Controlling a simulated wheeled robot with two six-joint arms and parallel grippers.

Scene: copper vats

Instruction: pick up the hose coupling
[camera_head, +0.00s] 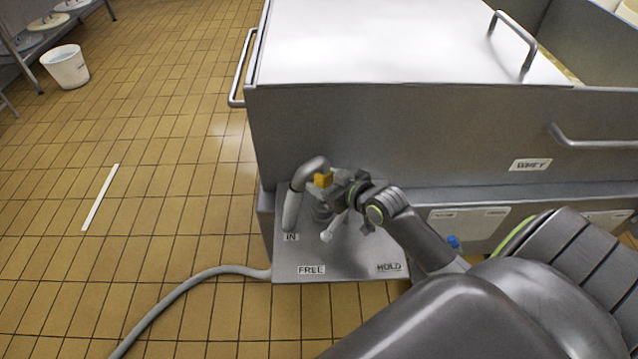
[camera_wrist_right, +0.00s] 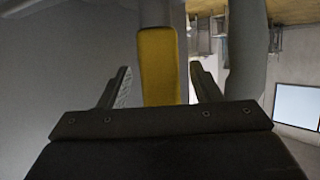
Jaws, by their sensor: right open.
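The hose coupling appears to be the yellow block (camera_head: 322,180) on the grey bent pipe (camera_head: 295,195), above the small metal shelf (camera_head: 345,262) at the vat's front. My right gripper (camera_head: 336,189) is just right of the yellow block and hides part of what stands behind it. In the right wrist view the yellow block (camera_wrist_right: 158,68) stands upright between the two open fingers (camera_wrist_right: 160,88), with a visible gap to each. Whether it reaches deep between the pads is hard to tell. My left gripper is not in view.
The shelf bears the labels IN, FREE and HOLD. A pale lever with a round end (camera_head: 327,236) stands below my gripper. A grey hose (camera_head: 190,290) runs from the shelf across the tiled floor. The metal vat (camera_head: 400,130) rises behind; open floor lies left, with a white bucket (camera_head: 66,66).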

